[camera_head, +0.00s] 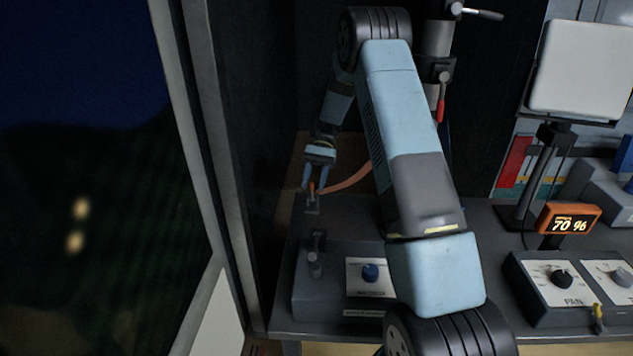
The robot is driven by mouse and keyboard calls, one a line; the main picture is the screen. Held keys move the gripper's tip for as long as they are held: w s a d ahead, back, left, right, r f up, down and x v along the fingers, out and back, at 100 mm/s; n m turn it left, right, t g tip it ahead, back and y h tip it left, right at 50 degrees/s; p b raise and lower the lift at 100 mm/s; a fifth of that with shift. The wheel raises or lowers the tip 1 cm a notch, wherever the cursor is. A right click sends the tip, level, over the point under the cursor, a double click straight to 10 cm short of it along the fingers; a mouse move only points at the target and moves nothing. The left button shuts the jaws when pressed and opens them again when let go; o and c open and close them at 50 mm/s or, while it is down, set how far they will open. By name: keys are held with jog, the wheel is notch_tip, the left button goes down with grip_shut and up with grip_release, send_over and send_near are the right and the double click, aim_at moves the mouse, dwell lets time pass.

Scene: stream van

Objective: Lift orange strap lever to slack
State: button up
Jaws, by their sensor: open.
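My gripper (315,187) is open and points down at the far end of the desk, left of my blue arm. A small orange lever (312,189) shows between its two fingers, standing on a small grey base (312,205). I cannot tell whether the fingers touch the lever. An orange strap (350,179) runs from beside the lever up to the right and passes behind my arm, which hides the rest of it.
A red-handled lever (441,107) hangs on a post behind my arm. A display reading 70 % (568,220) and a pan box (560,285) are right. A window frame (205,130) borders the left.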

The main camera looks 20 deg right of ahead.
jog(key=v, duration=1.3)
jog(key=shift+w+d, duration=0.25)
jog(key=shift+w, duration=0.1)
jog(key=shift+r, duration=0.2)
jog(key=s+a+r+n+t+h, duration=0.25)
jog(key=s+r+t, duration=0.45)
jog(key=s+r, duration=1.25)
jog(key=s+n+t+h, duration=0.2)
jog(key=s+t, duration=0.5)
jog(key=s, duration=1.7)
jog(key=shift+s+f+n+t+h, duration=0.25)
jog(key=shift+n+t+h, duration=0.1)
jog(key=shift+h, duration=0.1)
